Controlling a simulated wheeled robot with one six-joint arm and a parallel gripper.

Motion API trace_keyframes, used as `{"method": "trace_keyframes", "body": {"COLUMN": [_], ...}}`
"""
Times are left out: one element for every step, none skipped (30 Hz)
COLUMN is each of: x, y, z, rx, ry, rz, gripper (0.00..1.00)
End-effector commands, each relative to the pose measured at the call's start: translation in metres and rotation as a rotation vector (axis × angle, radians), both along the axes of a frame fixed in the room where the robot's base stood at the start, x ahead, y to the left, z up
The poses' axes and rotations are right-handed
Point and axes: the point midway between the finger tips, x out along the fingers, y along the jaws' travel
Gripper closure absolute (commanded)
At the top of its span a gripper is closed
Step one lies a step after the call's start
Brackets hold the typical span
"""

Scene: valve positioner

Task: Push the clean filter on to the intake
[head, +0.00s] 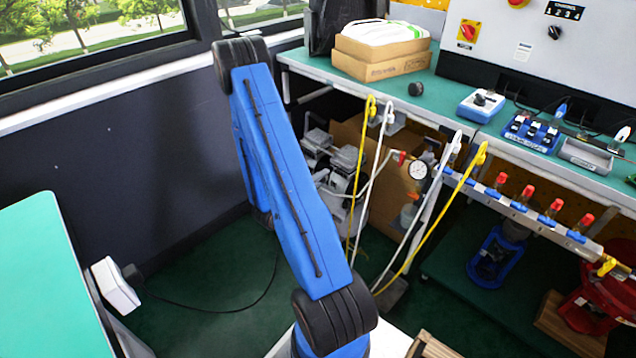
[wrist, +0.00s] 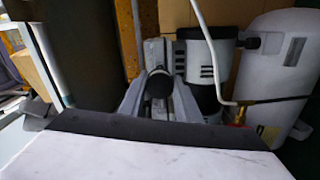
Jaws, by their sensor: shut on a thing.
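In the wrist view my gripper (wrist: 158,78) has its two grey fingers closed on a small round black part, the filter (wrist: 158,88), seen end-on. The filter is in line with the grey compressor pump (wrist: 155,52) behind it. The intake is hidden behind the filter and fingers, so I cannot tell whether the two touch. In the head view the compressor (head: 345,160) stands under the bench.
A white tank (wrist: 280,65) and a thin white pipe (wrist: 212,60) stand right of the fingers. Yellow and white hoses (head: 362,170) hang before the compressor. A black round part (head: 415,89) lies on the green bench (head: 445,100).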

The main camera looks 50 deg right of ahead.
Motion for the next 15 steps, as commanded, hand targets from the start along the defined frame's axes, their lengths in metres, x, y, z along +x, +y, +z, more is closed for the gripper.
{"method": "trace_keyframes", "body": {"x": [-0.001, -0.002, -0.002, -0.002, -0.002, -0.002, -0.003, -0.003, -0.003, -0.003, -0.003, -0.003, -0.003, -0.004, -0.004], "y": [-0.005, -0.007, -0.010, -0.013, -0.015, -0.018, -0.020, -0.022, -0.025, -0.026, -0.028, -0.029, -0.031, -0.032, -0.033], "z": [0.000, 0.000, 0.000, 0.000, 0.000, 0.000, 0.000, 0.000, 0.000, 0.000, 0.000, 0.000, 0.000, 0.000, 0.000], "rx": [-0.001, 0.000, 0.000, 0.000, -0.001, -0.001, -0.001, -0.001, -0.001, -0.001, 0.000, 0.000, 0.000, 0.000, 0.000], "ry": [-0.001, -0.001, -0.001, -0.001, -0.002, -0.002, -0.002, -0.002, -0.002, -0.002, -0.001, -0.001, -0.001, -0.001, 0.000], "rz": [-0.002, -0.003, -0.003, -0.003, -0.002, -0.002, -0.002, -0.003, -0.003, -0.003, -0.002, -0.001, -0.001, -0.001, -0.001], "gripper": [0.92, 0.92, 0.92, 0.92, 0.92, 0.92, 0.92, 0.92, 0.92, 0.92, 0.92, 0.92, 0.92, 0.92, 0.92]}}
